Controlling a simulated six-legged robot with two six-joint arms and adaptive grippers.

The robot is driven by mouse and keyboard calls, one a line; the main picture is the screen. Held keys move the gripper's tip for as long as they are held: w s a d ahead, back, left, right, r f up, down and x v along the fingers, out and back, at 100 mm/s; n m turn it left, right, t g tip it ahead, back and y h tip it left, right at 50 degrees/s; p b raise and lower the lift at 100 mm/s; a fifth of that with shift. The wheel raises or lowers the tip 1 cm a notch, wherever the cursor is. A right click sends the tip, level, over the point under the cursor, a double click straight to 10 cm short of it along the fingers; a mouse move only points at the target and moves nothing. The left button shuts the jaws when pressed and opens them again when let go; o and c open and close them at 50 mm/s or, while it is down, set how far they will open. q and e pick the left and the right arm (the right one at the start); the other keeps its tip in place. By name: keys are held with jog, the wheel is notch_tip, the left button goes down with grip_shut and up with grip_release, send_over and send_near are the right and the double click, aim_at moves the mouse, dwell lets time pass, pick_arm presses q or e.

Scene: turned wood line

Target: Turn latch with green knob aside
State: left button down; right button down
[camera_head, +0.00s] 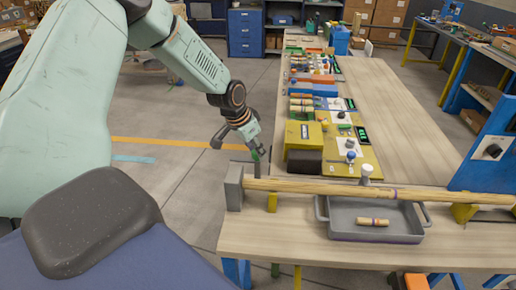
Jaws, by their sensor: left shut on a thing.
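My left gripper (256,148) reaches down at the near left end of the long wooden bench. It is shut on the green knob (256,155), of which only a little green shows between the fingers. The latch under the knob is small, dark and mostly hidden; it sits close to the grey end block (234,187). A long pale wooden rod (320,187) runs from this block to the right across the bench. My right gripper is not in view.
A grey tray (340,232) with a short turned piece (373,222) lies under the rod. A yellow box (304,135) stands just right of the gripper. A blue panel (492,150) stands at the right.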

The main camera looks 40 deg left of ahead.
pick_arm(q)
jog(key=shift+s, duration=0.1)
jog(key=c, duration=0.9)
grip_release()
jog(key=shift+c, duration=0.2)
jog(key=shift+r, duration=0.1)
jog(key=v, duration=1.2)
